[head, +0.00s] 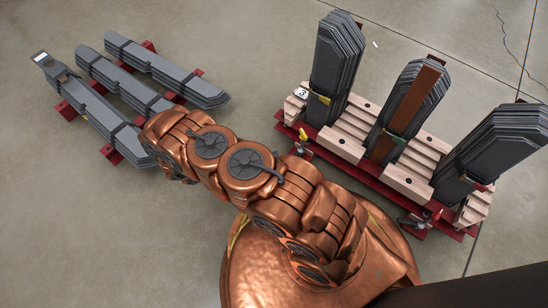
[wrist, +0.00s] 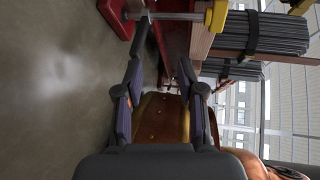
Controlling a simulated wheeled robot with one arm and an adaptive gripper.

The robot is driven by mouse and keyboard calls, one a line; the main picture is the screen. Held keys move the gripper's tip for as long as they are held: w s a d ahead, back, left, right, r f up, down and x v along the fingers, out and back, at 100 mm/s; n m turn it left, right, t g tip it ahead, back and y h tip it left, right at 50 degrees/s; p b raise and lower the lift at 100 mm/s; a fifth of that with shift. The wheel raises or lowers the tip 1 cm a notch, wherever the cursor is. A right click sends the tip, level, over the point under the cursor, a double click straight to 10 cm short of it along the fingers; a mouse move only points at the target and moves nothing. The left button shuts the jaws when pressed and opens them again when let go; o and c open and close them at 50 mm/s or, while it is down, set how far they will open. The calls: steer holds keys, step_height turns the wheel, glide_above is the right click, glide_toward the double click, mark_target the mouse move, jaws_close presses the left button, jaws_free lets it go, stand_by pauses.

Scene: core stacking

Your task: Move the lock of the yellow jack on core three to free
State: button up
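Core three (head: 350,130) stands at the right in the head view, with a "3" sign (head: 301,93) at its left end. A small yellow jack (head: 303,134) shows at the left end of its red base. In the wrist view, a yellow block (wrist: 216,17) at the top right sits on a pale rod (wrist: 176,16) that runs from a red foot (wrist: 116,16); this looks like the yellow jack. Its lock and lock position cannot be made out surely. My gripper (wrist: 163,72) is open and empty, short of the rod. It is hidden in the head view.
Several dark plate stacks (head: 410,95) stand upright on the core's pale wooden beams (head: 345,128). Other dark stacks (head: 160,70) lie on red supports at the left. Another jack (head: 414,224) stands at the core's front right. Floor (head: 245,60) between the groups is clear.

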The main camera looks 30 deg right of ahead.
steer(key=shift+f+b+v, duration=0.15)
steer(key=shift+b+v, duration=0.05)
steer(key=shift+v, duration=0.6)
steer(key=shift+f+b+v, duration=0.15)
steer(key=shift+b+v, duration=0.05)
steer(key=shift+v, duration=0.55)
steer(key=shift+w, duration=0.1)
